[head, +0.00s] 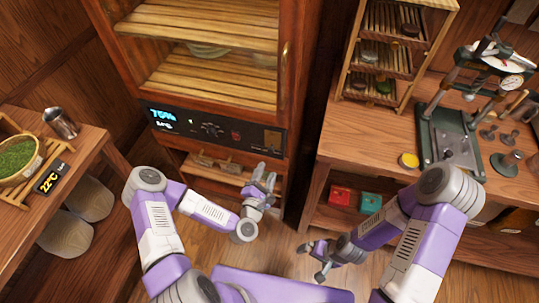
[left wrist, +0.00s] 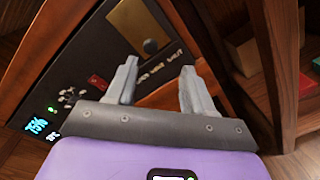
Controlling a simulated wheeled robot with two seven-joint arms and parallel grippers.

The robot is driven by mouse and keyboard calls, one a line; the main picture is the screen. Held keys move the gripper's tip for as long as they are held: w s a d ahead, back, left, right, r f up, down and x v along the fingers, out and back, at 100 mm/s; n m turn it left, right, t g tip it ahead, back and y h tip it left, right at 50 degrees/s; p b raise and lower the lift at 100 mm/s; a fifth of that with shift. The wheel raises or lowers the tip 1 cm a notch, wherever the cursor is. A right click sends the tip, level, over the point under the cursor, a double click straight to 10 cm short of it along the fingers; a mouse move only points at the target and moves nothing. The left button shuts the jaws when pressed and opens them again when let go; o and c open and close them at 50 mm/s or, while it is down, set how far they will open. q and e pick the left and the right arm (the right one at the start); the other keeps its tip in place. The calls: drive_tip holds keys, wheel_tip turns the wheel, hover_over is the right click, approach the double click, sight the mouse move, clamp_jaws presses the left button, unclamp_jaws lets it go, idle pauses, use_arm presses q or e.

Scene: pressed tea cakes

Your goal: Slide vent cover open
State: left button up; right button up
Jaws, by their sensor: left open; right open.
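The vent cover (head: 271,140) is a small brownish plate at the right end of the cabinet's black control panel (head: 215,131). In the left wrist view the vent cover (left wrist: 132,22) is a tan plate with a dark round knob (left wrist: 150,46), beyond my fingertips. My left gripper (head: 267,175) is open and empty, just below and in front of the panel's right end. Its two fingers stand apart in the left wrist view (left wrist: 160,66), with nothing between them. They appear clear of the knob. My right gripper (head: 311,262) is open and empty, low in front of the right bench.
The wooden cabinet (head: 131,62) has a glazed door with slatted shelves above the panel. A bench (head: 330,144) with a press (head: 446,135) stands right. A left table (head: 85,125) holds a steel cup (head: 61,122) and a basket (head: 38,163). Floor between is clear.

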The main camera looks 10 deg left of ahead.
sight(271, 152)
use_arm(q)
drive_tip(key=shift+n+t+y, duration=0.3)
drive_tip(key=shift+n+y, duration=0.2)
drive_tip(key=w, duration=0.5)
drive_tip(key=w+b, duration=0.1)
drive_tip(key=w, duration=0.1)
drive_tip(key=shift+w+a+r, duration=0.1)
drive_tip(key=shift+w+r, duration=0.2)
drive_tip(key=shift+w, duration=0.1)
clamp_jaws()
